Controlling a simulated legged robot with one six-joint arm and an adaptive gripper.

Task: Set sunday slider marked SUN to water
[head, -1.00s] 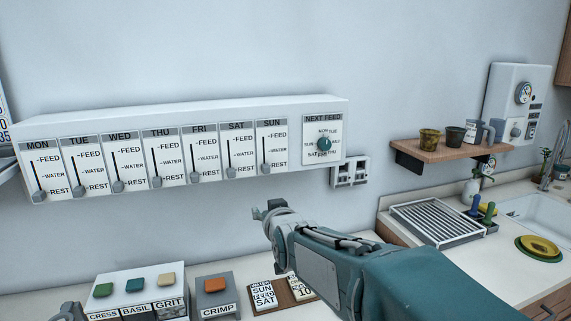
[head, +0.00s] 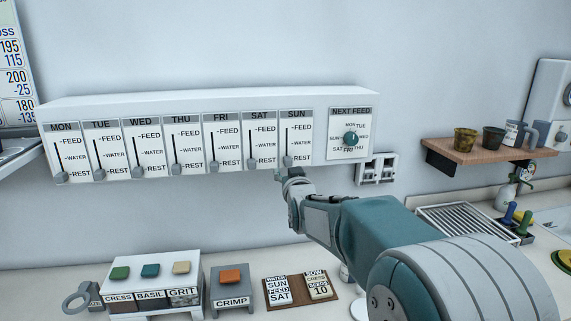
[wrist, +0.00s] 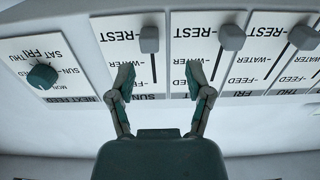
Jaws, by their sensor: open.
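The white slider box (head: 200,99) on the wall carries a row of day sliders. The SUN slider knob (head: 288,161) is grey and sits at the bottom, at REST, with WATER and FEED marked above it. In the upside-down wrist view the SUN knob (wrist: 149,39) is beside REST. My gripper (head: 284,175) is just under the SUN panel in the head view. In the wrist view my gripper (wrist: 160,74) is open, its two fingers apart in front of the SUN and SAT panels, with nothing between them. The knob appears beyond the fingertips, not touched.
The SAT knob (wrist: 231,37) is close beside the right finger. The NEXT FEED dial (head: 350,139) is right of SUN. A small wall socket (head: 376,169) is below it. A card board (head: 328,302) and button boxes (head: 152,256) stand on the counter below.

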